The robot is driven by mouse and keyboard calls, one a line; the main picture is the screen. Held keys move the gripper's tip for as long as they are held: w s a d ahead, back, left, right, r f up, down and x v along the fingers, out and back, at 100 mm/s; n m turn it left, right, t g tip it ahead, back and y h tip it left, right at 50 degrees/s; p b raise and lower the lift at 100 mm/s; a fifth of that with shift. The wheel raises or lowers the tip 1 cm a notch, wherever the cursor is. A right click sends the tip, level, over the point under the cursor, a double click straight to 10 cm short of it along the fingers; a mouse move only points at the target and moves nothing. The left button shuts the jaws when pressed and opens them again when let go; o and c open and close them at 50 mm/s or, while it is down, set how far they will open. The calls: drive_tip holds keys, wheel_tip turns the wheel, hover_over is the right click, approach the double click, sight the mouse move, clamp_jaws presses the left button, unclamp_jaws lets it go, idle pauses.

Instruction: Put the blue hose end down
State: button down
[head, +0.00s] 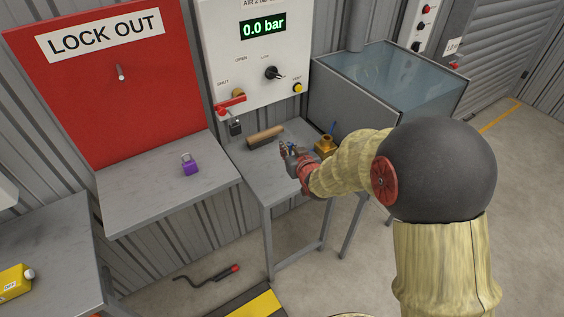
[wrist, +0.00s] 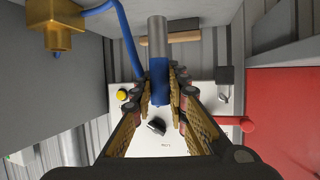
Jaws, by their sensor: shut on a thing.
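My gripper (head: 288,150) is above the small grey table (head: 257,178) in the head view. In the wrist view my gripper (wrist: 160,88) is shut on the blue hose end (wrist: 160,78), a blue sleeve with a grey metal tip between the fingers. In the head view the fingers mostly hide the hose end. A brass fitting (head: 325,147) is just right of my gripper and also shows at the top left of the wrist view (wrist: 54,26). A blue hose (wrist: 130,45) runs from beside it. I cannot tell whether the hose end touches the table.
Behind is a white panel (head: 255,60) reading 0.0 bar, with a red handle (head: 230,103) and a padlock (head: 236,128). A water tank (head: 345,100) stands right. A purple padlock (head: 190,164) lies on the left shelf.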

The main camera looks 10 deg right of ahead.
drive_tip(key=shift+w+a+f+b, duration=0.15)
drive_tip(key=shift+w+f+b, duration=0.35)
drive_tip(key=shift+f, duration=0.75)
drive_tip(key=shift+w+a+f+b, duration=0.25)
drive_tip(key=shift+w+f, duration=0.4)
drive_tip(key=shift+f, duration=0.55)
drive_tip(key=shift+w+a+f+b, duration=0.1)
drive_tip(key=shift+w+f+b, duration=0.4)
drive_tip(key=shift+f, duration=0.75)
drive_tip(key=shift+w+f, duration=0.1)
drive_tip(key=shift+f, duration=0.15)
drive_tip(key=c, duration=1.7)
unclamp_jaws()
drive_tip(key=shift+c, duration=0.2)
